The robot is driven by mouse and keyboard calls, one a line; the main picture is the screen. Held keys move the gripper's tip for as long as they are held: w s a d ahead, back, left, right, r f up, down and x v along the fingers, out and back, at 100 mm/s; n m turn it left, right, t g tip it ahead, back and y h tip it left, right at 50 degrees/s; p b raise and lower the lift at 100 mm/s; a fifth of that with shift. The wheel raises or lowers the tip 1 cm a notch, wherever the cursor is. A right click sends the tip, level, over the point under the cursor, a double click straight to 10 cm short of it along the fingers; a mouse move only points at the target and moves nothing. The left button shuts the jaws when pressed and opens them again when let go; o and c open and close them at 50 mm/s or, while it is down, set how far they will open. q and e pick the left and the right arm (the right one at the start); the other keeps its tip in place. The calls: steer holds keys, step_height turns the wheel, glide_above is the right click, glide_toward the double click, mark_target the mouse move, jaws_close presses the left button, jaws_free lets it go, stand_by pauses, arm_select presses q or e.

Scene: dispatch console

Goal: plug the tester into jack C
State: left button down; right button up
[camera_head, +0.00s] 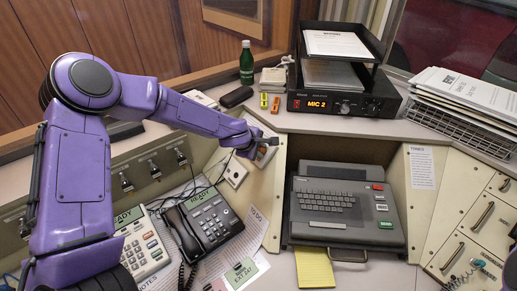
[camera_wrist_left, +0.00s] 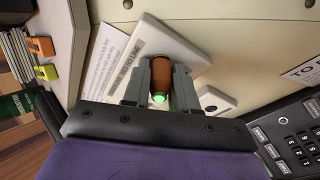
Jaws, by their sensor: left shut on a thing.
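My left gripper (camera_wrist_left: 160,88) is shut on the tester (camera_wrist_left: 167,72), a short orange-brown cylinder with a lit green light on its near end. The tester's far end is against or just in front of a white plate (camera_wrist_left: 188,45) on the cream panel; I cannot tell if it is inserted. In the head view the left gripper (camera_head: 262,148) is at the panel, hiding the tester's tip. My right gripper is out of view.
A black desk phone (camera_head: 203,222) and a beige keypad phone (camera_head: 146,250) stand below the panel, with cables behind. A grey keyboard terminal (camera_head: 345,208) is to the right. A green bottle (camera_head: 246,63) and an amplifier (camera_head: 340,104) stand on the shelf above.

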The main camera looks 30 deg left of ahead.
arm_select(q)
steer(key=shift+f, duration=0.1)
steer(key=c, duration=0.8)
jaws_free()
steer(key=shift+f, duration=0.1)
steer(key=shift+c, duration=0.2)
steer(key=o, duration=0.4)
steer(key=shift+s, duration=0.1)
